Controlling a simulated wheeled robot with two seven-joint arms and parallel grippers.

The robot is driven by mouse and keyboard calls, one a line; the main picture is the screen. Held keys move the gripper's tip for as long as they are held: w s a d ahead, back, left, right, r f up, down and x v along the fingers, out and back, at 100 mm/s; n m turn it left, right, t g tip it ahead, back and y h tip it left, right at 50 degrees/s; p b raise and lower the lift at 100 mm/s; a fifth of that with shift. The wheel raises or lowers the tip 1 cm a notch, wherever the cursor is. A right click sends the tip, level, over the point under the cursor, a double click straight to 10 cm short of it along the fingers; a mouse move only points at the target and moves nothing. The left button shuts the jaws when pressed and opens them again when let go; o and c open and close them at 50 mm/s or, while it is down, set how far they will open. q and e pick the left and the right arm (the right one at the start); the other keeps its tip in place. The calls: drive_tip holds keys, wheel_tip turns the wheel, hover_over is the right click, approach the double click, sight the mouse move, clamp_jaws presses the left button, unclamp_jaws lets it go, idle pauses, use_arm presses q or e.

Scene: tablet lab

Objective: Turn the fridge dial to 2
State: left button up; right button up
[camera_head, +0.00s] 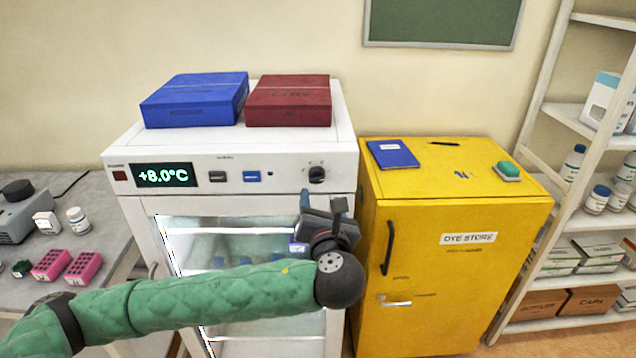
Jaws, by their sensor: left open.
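The white fridge (210,203) stands at the centre left with a glass door. Its black dial (316,174) is at the right end of the front panel; the marks around it are too small to read. The display (165,175) reads +8.0°C. My left gripper (322,202) is open and empty, below the dial and apart from it, in front of the upper door. My left arm, in a green sleeve, comes in from the lower left and hides part of the door. My right gripper is not in view.
A blue box (195,100) and a dark red box (289,101) lie on the fridge top. A yellow cabinet (450,265) stands close on the right, a shelf rack (575,218) beyond it. A grey bench (100,205) with pink racks is at left.

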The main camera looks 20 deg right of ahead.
sight(317, 182)
use_arm(q)
drive_tip(key=w+m+p, duration=0.1)
drive_tip(key=w, duration=0.2)
drive_tip(key=w+d+m+p, duration=0.1)
drive_tip(key=w+m+p, duration=0.1)
drive_tip(key=w, duration=0.2)
drive_tip(key=shift+d+m, duration=0.2)
drive_tip(key=shift+m, duration=0.1)
drive_tip(key=shift+w+p, duration=0.35)
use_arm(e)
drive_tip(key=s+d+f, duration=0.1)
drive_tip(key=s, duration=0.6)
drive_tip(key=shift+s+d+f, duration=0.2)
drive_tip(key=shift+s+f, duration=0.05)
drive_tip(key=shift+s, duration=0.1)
use_arm(q)
drive_tip(key=shift+d, duration=0.1)
drive_tip(key=c, duration=1)
